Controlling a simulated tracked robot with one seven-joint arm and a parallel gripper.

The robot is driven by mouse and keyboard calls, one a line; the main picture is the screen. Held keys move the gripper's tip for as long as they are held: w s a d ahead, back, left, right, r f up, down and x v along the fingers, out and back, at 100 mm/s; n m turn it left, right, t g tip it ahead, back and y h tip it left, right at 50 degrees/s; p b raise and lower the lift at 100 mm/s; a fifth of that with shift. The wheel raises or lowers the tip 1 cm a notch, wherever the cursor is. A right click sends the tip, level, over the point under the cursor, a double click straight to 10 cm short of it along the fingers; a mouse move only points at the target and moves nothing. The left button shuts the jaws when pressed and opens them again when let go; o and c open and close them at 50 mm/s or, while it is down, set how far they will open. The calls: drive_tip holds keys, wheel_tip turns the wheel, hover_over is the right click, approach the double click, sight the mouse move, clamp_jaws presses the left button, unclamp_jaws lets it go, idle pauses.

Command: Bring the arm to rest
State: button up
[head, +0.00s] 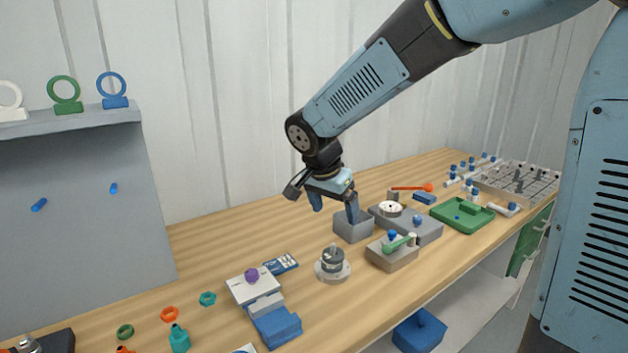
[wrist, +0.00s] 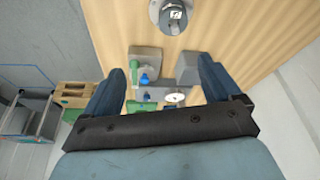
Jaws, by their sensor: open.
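My arm (head: 362,78) reaches in from the upper right of the head view and hangs over the wooden bench. My gripper (head: 334,206) points down, with its two blue fingers apart and nothing between them. In the head view the right finger overlaps the top of a grey block (head: 353,230); I cannot tell the exact gap. In the wrist view my gripper (wrist: 163,68) also shows wide open, with bench fixtures visible beyond and between the fingers.
A round metal fitting (head: 332,264) and a grey block with a green-handled valve (head: 391,255) stand near the gripper. A green tray (head: 458,217) lies further right. A grey panel (head: 75,215) with rings on top stands left. Bare wood (head: 215,245) lies between.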

drive_tip(key=s+d+r+n+t+y, duration=0.1)
drive_tip(key=s+d+r+n, duration=0.2)
drive_tip(key=s+d, duration=0.6)
drive_tip(key=s+d+r+n+t+y, duration=0.1)
drive_tip(key=s+d+r+n, duration=0.3)
drive_tip(key=s+d, duration=0.5)
drive_tip(key=shift+s+d+r, duration=0.35)
drive_tip(key=shift+s+r, duration=0.1)
drive_tip(key=shift+s, duration=0.45)
drive_tip(key=shift+c, duration=0.2)
